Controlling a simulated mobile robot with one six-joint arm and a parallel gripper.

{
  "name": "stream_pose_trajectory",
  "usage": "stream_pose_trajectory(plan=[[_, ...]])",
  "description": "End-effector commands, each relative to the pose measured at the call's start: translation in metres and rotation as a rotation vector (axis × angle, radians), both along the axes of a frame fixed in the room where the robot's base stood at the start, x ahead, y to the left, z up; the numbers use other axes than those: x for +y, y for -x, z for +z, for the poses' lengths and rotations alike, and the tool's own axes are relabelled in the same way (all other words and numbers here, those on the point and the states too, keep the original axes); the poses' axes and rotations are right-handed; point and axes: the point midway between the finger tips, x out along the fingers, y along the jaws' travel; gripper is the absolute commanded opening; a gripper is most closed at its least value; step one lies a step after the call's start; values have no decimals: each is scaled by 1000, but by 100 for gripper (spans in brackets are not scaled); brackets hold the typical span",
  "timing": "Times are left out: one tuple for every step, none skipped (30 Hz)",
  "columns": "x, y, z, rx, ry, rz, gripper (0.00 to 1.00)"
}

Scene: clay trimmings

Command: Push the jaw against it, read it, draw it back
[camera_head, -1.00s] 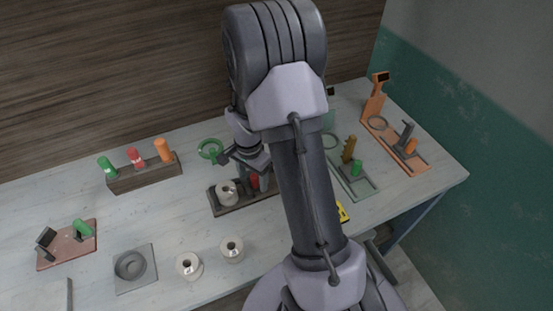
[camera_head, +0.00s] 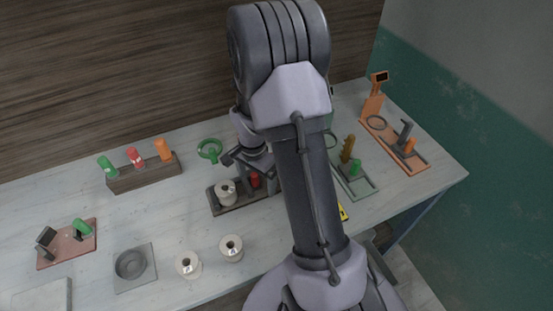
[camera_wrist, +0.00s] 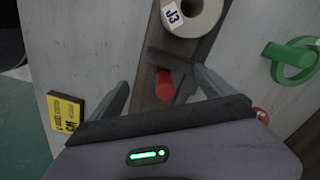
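A dark base (camera_head: 237,205) carries a white spool (camera_head: 226,187) and a short red peg (camera_head: 255,181), perhaps the jaw's handle. The wrist view shows the spool (camera_wrist: 186,14) with a "J3" label and the red peg (camera_wrist: 164,86) on the dark base. My gripper (camera_head: 240,160) is above this base in the head view. In the wrist view my gripper (camera_wrist: 160,84) has its fingers spread, one each side of the peg, with gaps between. I cannot tell whether the fingertips are down at the peg's height. My arm hides the base's right end.
A green ring (camera_head: 209,151) stands behind the base. Two loose spools (camera_head: 188,264) (camera_head: 231,248) and a grey dish (camera_head: 131,265) are in front. A peg rack (camera_head: 144,175) is at left. A green fixture (camera_head: 355,183) and an orange fixture (camera_head: 397,144) are at right.

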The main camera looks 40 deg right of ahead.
Motion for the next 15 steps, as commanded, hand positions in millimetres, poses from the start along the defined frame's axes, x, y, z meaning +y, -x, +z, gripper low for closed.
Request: stream_pose_trajectory(plan=[[0, -1, 0, -1, 1, 0, 91], [0, -1, 1, -2, 0, 0, 91], [0, -1, 1, -3, 1, 0, 91], [0, -2, 1, -5, 2, 0, 91], [0, -2, 1, -5, 2, 0, 91], [-1, -2, 1, -6, 2, 0, 91], [-1, -2, 2, -7, 2, 0, 91], [-1, -2, 2, -7, 2, 0, 91], [-1, -3, 4, -8, 3, 0, 91], [-1, -3, 7, -8, 3, 0, 91], [-1, -3, 10, -8, 3, 0, 91], [-1, -3, 16, -9, 3, -1, 91], [-1, -3, 21, -9, 3, -1, 91], [-1, -3, 26, -9, 4, -1, 91], [-1, -4, 34, -10, 4, -1, 91]])
